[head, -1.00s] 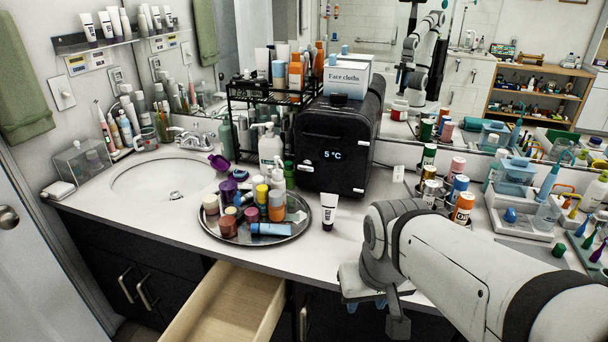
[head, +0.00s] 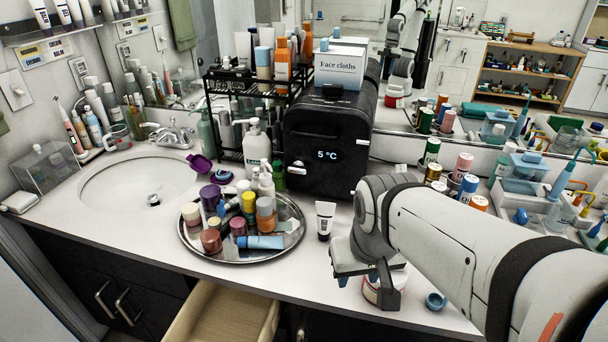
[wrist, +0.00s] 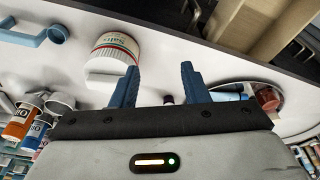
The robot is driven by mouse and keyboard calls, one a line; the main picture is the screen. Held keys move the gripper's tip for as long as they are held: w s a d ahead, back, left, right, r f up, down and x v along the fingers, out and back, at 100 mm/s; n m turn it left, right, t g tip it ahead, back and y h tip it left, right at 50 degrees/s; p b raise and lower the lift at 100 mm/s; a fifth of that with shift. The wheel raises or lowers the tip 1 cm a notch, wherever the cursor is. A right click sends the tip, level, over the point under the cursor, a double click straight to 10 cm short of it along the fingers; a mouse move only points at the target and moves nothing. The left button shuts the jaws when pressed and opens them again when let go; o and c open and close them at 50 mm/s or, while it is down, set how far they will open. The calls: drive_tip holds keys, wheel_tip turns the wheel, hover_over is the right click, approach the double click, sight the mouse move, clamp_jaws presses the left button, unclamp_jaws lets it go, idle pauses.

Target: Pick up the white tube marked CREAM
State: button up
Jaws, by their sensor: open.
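A small white tube (head: 325,218) with a dark label patch stands upright on its dark cap, on the counter just right of the round tray in the head view. The lettering is too small to read. My gripper (head: 358,280) is to the right of the tube and nearer the front edge, apart from it. In the wrist view my gripper (wrist: 160,78) has its two blue fingers spread with nothing held. A small dark purple thing (wrist: 168,99) shows beyond the fingers; I cannot tell what it is.
A round metal tray (head: 190,248) holds several bottles and jars. A white tub (wrist: 115,52) with a red and green label is close to my fingers. A black cooler box (head: 325,150) stands behind the tube. An open drawer (head: 225,318) juts out below the counter.

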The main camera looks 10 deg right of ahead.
drive_tip(key=shift+o, duration=0.7)
drive_tip(key=shift+w+r, duration=0.2)
drive_tip(key=shift+w, duration=0.15)
drive_tip(key=o, duration=0.5)
drive_tip(key=shift+m+t+h, duration=0.3)
drive_tip(key=shift+m+h, duration=0.1)
drive_tip(key=shift+m, duration=0.4)
drive_tip(key=w+p, duration=0.1)
drive_tip(key=w, duration=0.1)
drive_tip(key=w+r+p, duration=0.1)
drive_tip(key=w, duration=0.1)
drive_tip(key=w+r, duration=0.1)
drive_tip(key=w, duration=0.2)
drive_tip(key=shift+a+p, duration=0.25)
drive_tip(key=shift+p, duration=0.15)
drive_tip(key=shift+c, duration=0.2)
drive_tip(key=m+t+p, duration=0.1)
drive_tip(key=m+p, duration=0.1)
drive_tip(key=p, duration=0.1)
approach(326, 208)
wheel_tip(326, 208, down, 2)
drive_tip(key=shift+h, duration=0.3)
drive_tip(key=shift+w+p+x, duration=0.2)
drive_tip(key=shift+p+x, duration=0.1)
drive_tip(key=shift+x, duration=1.8)
drive_tip(key=shift+w+p+x, duration=0.2)
drive_tip(key=shift+p+x, duration=0.05)
drive_tip(key=shift+x, duration=1.85)
